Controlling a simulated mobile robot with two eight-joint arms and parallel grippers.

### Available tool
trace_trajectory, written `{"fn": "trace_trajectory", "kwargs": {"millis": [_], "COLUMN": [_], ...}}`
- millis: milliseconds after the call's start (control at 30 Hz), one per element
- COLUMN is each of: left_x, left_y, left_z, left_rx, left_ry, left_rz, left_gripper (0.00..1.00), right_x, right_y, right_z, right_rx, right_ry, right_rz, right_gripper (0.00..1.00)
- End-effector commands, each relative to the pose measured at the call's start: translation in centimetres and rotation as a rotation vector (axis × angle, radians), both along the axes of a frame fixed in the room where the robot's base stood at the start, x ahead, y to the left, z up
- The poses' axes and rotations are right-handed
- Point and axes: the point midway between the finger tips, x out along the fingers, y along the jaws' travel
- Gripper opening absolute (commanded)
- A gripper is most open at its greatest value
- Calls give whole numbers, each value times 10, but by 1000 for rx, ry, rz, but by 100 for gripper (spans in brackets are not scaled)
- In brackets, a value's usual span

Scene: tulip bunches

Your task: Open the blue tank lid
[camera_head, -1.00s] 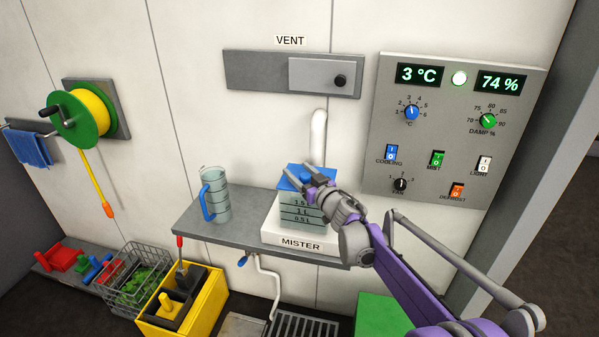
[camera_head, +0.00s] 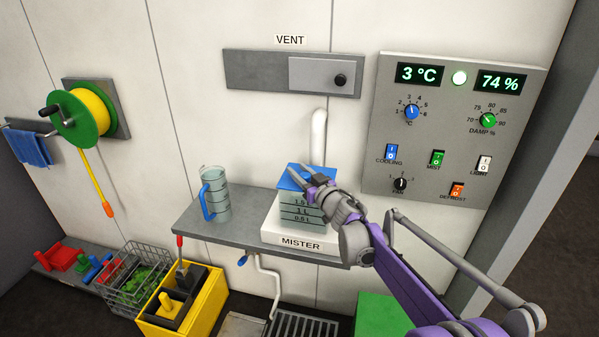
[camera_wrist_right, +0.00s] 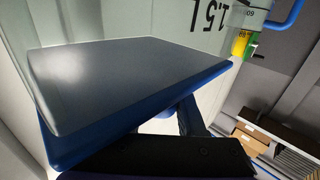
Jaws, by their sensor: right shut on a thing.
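The clear mister tank (camera_head: 302,215), marked in litres, stands on a white base labelled MISTER (camera_head: 300,243). The blue lid (camera_head: 289,182) is at the tank's top. My right gripper (camera_head: 316,180) reaches in from the right and is shut on the lid, at its right side; its fingers hide the lid's knob. In the right wrist view the lid's blue edge (camera_wrist_right: 150,113) runs slantwise close to the camera, with the tank wall and its 1.5 L mark behind. I cannot tell how far the lid is off the rim. My left gripper is not in view.
A jug with a blue handle (camera_head: 215,197) stands left on the grey shelf (camera_head: 240,235). A white pipe (camera_head: 318,135) comes down behind the tank. The control panel (camera_head: 450,130) is on the wall at right. A yellow box (camera_head: 200,312) and a wire basket stand below.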

Motion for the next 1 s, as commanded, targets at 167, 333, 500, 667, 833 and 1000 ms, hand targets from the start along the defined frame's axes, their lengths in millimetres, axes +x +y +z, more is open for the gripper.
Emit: {"fn": "trace_trajectory", "kwargs": {"millis": [167,333,500,667,833,1000], "left_x": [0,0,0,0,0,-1], "left_y": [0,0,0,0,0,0], "left_z": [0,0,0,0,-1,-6], "left_rx": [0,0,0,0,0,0], "left_ry": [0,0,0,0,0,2], "left_rz": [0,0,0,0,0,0], "left_gripper": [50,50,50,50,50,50], "right_x": [0,0,0,0,0,1], "right_y": [0,0,0,0,0,-1], "right_z": [0,0,0,0,0,3], "right_rx": [0,0,0,0,0,12], "right_ry": [0,0,0,0,4,40], "right_rz": [0,0,0,0,0,-1], "right_gripper": [0,0,0,0,0,0]}}
